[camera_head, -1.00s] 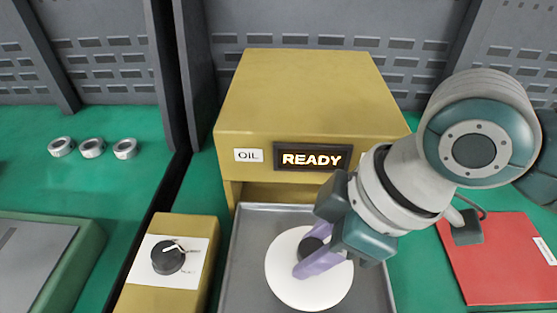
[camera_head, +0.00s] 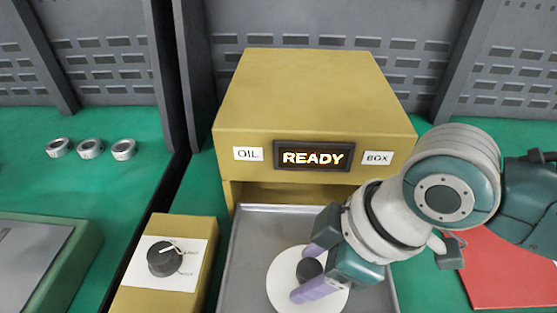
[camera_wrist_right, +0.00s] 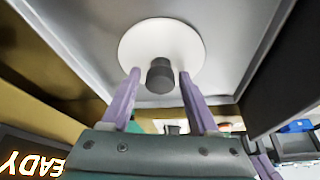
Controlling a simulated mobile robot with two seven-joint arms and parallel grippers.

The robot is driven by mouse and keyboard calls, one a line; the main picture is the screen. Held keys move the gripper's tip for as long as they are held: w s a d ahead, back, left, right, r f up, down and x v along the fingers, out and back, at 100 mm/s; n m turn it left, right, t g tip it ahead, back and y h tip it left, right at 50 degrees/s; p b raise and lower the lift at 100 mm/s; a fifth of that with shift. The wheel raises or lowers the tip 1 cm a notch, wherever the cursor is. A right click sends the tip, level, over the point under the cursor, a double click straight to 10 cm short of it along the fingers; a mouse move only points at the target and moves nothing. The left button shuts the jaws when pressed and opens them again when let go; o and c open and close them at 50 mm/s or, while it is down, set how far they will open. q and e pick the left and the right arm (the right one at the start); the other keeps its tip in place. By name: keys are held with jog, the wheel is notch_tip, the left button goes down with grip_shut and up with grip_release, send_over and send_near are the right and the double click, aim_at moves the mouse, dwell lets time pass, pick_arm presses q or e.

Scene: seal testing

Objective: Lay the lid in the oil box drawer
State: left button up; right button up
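The lid (camera_head: 280,278) is a white disc with a dark knob (camera_head: 309,270). It appears to lie flat on the grey floor of the pulled-out oil box drawer (camera_head: 246,236). In the right wrist view the lid (camera_wrist_right: 137,42) lies over the grey drawer surface (camera_wrist_right: 90,30). My right gripper (camera_head: 312,270) is open, its purple fingers on either side of the knob. My left gripper is not in view.
The mustard oil box (camera_head: 310,95) reads READY above the drawer. A dial box (camera_head: 150,295) stands left of the drawer. Several metal rings (camera_head: 90,149) lie on the green surface at left. A red flat object (camera_head: 500,275) lies at right, partly behind my arm.

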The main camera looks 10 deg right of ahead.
jog(key=shift+o, duration=0.3)
jog(key=shift+r, duration=0.2)
jog(key=s+d+r+m+t+p, duration=0.15)
jog(key=s+r+m+p, duration=0.35)
jog(key=r, duration=0.6)
jog(key=s+d+m+h+b, duration=0.1)
jog(key=s+d+m+h, duration=0.2)
jog(key=s+d, duration=0.4)
jog(key=shift+d+f+m+h+b, duration=0.2)
jog(key=shift+d+m+h+b, duration=0.2)
jog(key=shift+m, duration=0.5)
jog(key=shift+s, duration=0.1)
